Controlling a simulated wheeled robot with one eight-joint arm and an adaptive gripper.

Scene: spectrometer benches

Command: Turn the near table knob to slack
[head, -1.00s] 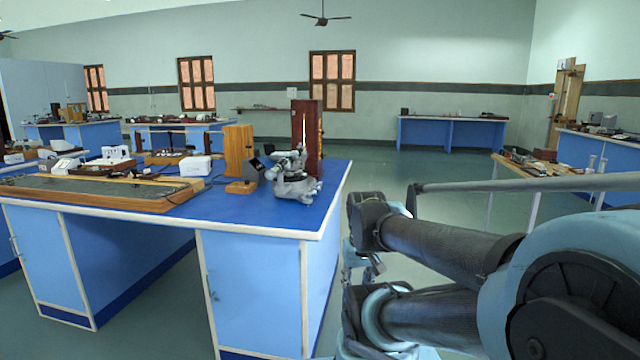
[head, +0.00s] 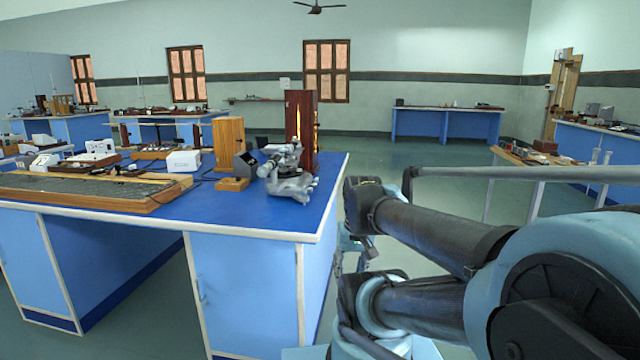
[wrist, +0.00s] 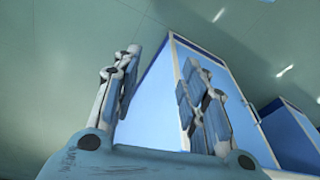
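A grey spectrometer (head: 286,176) stands on the blue bench top (head: 255,212) near its right end, in front of a tall dark-red wooden box (head: 302,125) with a glowing slit. The table knobs on it are too small to tell apart. My arm is at the right of the head view, beyond the bench's right edge, and I cannot make out my gripper's fingers there. In the wrist view my gripper (wrist: 162,68) has its two fingers apart with nothing between them. It is away from the spectrometer, which does not show in that view; a blue bench cabinet (wrist: 150,100) shows behind the fingers.
A wooden block stand (head: 230,145), a small white box (head: 183,160) and a long wooden-framed tray (head: 120,205) stand left of the spectrometer. The floor (head: 390,170) right of the bench is open. A narrow table (head: 520,157) and another blue bench (head: 585,143) are further right.

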